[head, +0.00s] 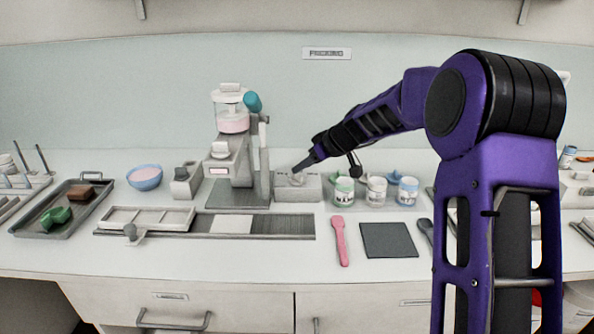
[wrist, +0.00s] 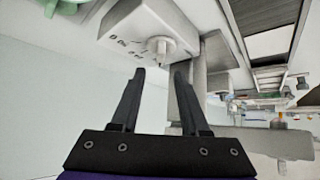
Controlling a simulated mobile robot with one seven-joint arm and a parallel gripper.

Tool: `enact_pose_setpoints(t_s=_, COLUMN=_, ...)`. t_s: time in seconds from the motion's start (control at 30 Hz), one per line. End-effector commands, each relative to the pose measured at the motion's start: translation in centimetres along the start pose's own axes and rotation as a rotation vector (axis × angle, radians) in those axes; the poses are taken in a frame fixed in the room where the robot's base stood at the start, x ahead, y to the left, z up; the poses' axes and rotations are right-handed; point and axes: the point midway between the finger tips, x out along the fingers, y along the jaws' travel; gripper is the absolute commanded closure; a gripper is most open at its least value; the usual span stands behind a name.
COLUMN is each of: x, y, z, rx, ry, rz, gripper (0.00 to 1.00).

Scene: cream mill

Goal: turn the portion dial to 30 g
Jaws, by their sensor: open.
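The portion dial (wrist: 160,45) is a pale round knob with a raised grip on a white box (wrist: 125,20), with small dark marks beside it. I cannot read the marks or the setting. In the head view the box (head: 312,190) stands right of the mill (head: 222,165), with the knob partly under my gripper (head: 299,168). In the wrist view my gripper (wrist: 160,72) is open and empty. Its two dark fingertips lie on either side of the knob's line, just short of it; whether they touch it I cannot tell.
Several jars (head: 376,191) stand close to the right of the dial box. A pink spatula (head: 340,240) and a dark square mat (head: 390,240) lie in front. A conveyor-like strip (head: 285,226) runs in front of the mill. A blue bowl (head: 145,177) and a tray (head: 85,215) are at left.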

Motion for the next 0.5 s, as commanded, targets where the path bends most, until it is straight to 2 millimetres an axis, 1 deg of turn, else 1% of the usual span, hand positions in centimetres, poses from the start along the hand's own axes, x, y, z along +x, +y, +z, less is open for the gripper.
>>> enact_pose_setpoints(t_s=0.03, x=1.1, y=-0.1, z=0.0, rx=0.000, ry=-0.001, rz=-0.003, gripper=0.55)
enact_pose_setpoints(t_s=0.2, x=3.5, y=0.0, z=0.0, rx=0.000, ry=-0.001, rz=-0.001, gripper=0.55)
enact_pose_setpoints(t_s=0.33, x=4.4, y=0.0, z=0.0, rx=0.000, ry=0.000, rz=0.001, gripper=0.55)
enact_pose_setpoints(t_s=0.5, x=4.8, y=0.0, z=0.0, rx=0.000, ry=0.000, rz=0.001, gripper=0.55)
